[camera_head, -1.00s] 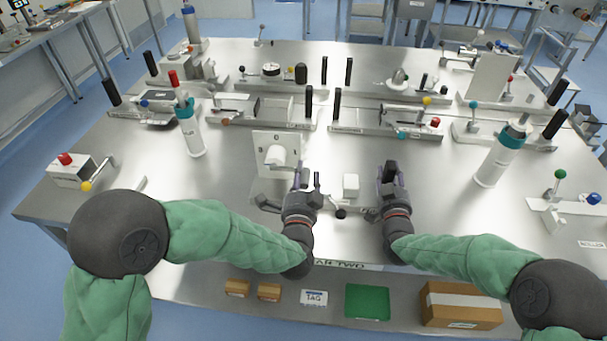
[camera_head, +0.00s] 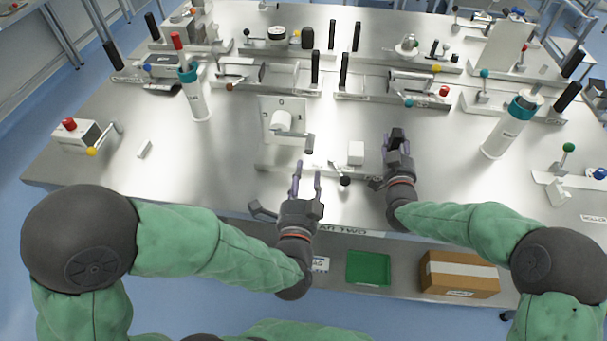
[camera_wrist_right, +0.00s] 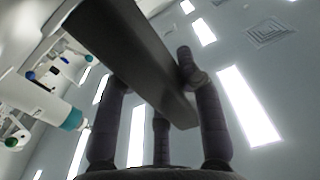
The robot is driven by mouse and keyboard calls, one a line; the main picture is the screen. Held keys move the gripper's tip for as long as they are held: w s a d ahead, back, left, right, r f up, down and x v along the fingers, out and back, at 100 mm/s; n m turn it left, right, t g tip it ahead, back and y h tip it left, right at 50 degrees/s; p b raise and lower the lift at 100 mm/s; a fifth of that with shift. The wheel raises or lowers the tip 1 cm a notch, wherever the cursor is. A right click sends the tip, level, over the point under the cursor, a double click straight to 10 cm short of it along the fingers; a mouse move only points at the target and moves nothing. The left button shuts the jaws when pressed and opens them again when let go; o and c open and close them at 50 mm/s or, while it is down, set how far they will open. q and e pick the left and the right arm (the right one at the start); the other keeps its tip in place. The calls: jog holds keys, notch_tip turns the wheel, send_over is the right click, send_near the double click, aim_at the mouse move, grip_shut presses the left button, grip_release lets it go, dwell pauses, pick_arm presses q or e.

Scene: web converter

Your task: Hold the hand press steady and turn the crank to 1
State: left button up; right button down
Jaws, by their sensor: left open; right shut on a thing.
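The hand press has a white upright plate (camera_head: 272,116) with small dial marks and a pale round hub, on a metal base at the table's front middle. Its crank (camera_head: 309,143) has a grey grip, to the lower right of the hub. I cannot tell clearly which mark it points to. My left gripper (camera_head: 306,177) is open and empty, in front of the press and apart from the crank. My right gripper (camera_head: 397,150) is right of the press, shut on a dark grey bar (camera_wrist_right: 135,60), which crosses between its fingers in the right wrist view. The bar's connection to the press is unclear.
A small white block (camera_head: 356,152) stands between press and right gripper. White bottles with teal collars stand left (camera_head: 197,97) and right (camera_head: 505,132). Several fixtures with black handles line the back. A red-button box (camera_head: 77,135) sits far left. A lower shelf holds a green tray (camera_head: 368,268) and carton (camera_head: 458,275).

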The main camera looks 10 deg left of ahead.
jog(key=shift+s+a+f, duration=0.15)
jog(key=shift+f, duration=0.3)
dwell(0.5)
jog(key=c, duration=0.8)
grip_release()
jog(key=shift+o, duration=0.4)
jog(key=shift+r, duration=0.35)
jog(key=s, duration=1.1)
jog(key=shift+s+d, duration=0.25)
jog(key=shift+s, duration=0.15)
